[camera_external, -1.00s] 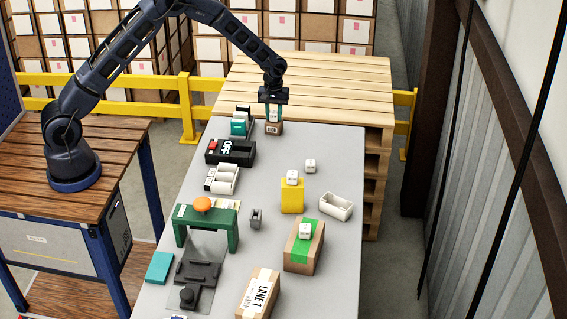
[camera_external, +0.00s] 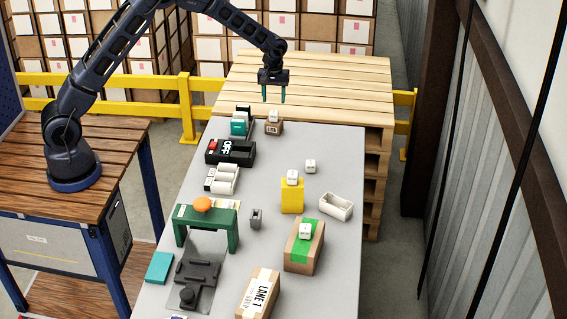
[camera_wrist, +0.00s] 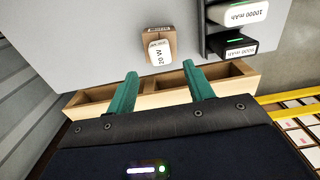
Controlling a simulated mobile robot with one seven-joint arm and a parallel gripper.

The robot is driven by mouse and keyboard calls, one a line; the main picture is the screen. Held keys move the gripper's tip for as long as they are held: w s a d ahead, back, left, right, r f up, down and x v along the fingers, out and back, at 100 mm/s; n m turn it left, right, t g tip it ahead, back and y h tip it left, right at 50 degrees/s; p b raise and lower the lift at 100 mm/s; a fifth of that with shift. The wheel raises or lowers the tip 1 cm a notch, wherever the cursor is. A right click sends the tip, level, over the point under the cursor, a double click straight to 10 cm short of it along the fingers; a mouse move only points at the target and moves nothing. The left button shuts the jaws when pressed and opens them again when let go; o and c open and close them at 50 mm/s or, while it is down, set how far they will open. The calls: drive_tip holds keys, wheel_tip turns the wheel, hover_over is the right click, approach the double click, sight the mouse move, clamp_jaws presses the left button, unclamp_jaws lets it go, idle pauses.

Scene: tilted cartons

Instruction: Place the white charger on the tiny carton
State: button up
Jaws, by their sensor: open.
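A white charger (camera_external: 273,117) sits on top of the tiny brown carton (camera_external: 273,129) at the far end of the grey table. In the wrist view the charger (camera_wrist: 159,51), marked "20 W", covers most of the carton (camera_wrist: 152,33)'s top. My gripper (camera_external: 273,100) is open and empty, raised above and apart from the charger. Its teal fingers (camera_wrist: 158,84) are spread, with the charger beyond the tips in the wrist view. Other white chargers stand on the yellow carton (camera_external: 292,177), on the green-taped carton (camera_external: 305,231), and on the table (camera_external: 310,166).
A holder with power banks (camera_external: 240,123) stands just left of the tiny carton. A black OFF switch box (camera_external: 230,152), white rolls (camera_external: 222,180), a green stand (camera_external: 207,226) and an empty white tray (camera_external: 336,206) are nearer.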

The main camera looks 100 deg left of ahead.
sight(274, 112)
drive_tip(key=s+d+r+m+t, duration=0.1)
drive_tip(key=s+d+r+m, duration=0.1)
drive_tip(key=d+r, duration=0.6)
drive_tip(key=s+d+r+m, duration=0.1)
drive_tip(key=d+r+m, duration=0.1)
drive_tip(key=d+r, duration=0.65)
drive_tip(key=s+d+r+m+t, duration=0.1)
drive_tip(key=s+d+r+m, duration=0.4)
drive_tip(key=s+d+r, duration=0.65)
drive_tip(key=s+d+r+m+t, duration=0.1)
drive_tip(key=s+d+m, duration=0.3)
drive_tip(key=s+d, duration=0.4)
drive_tip(key=s+d+r+m+t, duration=0.1)
drive_tip(key=s+d+m, duration=0.4)
drive_tip(key=s+d, duration=0.4)
drive_tip(key=s, duration=0.7)
drive_tip(key=shift+s+r+t, duration=0.15)
drive_tip(key=shift+s+t, duration=0.15)
